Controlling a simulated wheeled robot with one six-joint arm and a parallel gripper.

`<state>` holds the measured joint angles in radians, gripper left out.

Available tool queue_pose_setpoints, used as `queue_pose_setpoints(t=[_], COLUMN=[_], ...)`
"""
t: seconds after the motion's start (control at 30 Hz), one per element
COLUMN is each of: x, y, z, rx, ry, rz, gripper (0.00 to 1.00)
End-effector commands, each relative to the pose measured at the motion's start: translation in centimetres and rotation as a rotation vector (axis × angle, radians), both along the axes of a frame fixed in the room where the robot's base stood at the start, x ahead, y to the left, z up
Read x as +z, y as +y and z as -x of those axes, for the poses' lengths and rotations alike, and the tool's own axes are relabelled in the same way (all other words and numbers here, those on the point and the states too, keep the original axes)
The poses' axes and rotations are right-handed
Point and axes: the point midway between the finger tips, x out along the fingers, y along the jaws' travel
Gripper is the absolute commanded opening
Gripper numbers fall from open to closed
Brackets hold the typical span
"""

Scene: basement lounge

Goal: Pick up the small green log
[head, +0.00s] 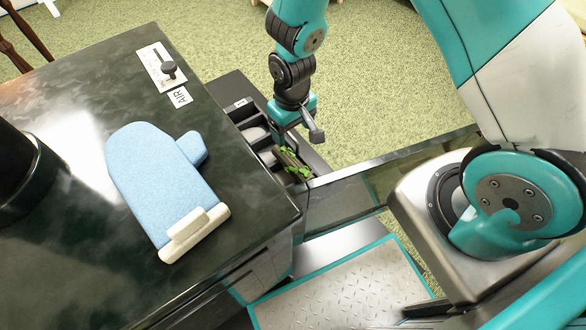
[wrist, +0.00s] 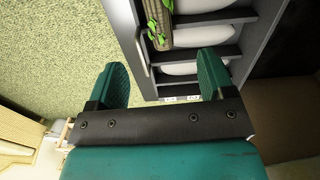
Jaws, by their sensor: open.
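The small green log (head: 291,161) is a short brown stick with bright green leaves. It lies in the open drawer (head: 317,166) beside the dark counter. In the wrist view the log (wrist: 158,20) is at the top, lengthwise along the drawer's handle side, beyond the fingertips. My gripper (head: 279,136) hangs over the drawer just above the log in the head view and partly covers the drawer. In the wrist view my gripper (wrist: 162,62) has its two green fingers wide apart, with nothing between them touching either finger.
The drawer has dark dividers and pale rounded pieces (wrist: 198,38). A grey handle (wrist: 141,50) runs along its side. The dark counter (head: 85,270) holds a blue mitt-shaped board (head: 160,175), a black cylinder (head: 20,175) and an AIR label (head: 179,97). Green carpet (head: 390,90) is open beyond.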

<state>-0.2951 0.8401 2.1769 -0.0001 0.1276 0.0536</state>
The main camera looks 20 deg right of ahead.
Motion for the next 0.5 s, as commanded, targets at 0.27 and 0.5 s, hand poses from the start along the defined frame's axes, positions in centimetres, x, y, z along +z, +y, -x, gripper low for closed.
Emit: queue_pose_setpoints(t=[0.27,0.5], x=[-6.6,-10.4], y=[-0.1,0.0], z=[0.1,0.0], rx=[0.0,0.0], ry=[0.004,0.002], rz=[0.001,0.0], gripper=[0.75,0.75])
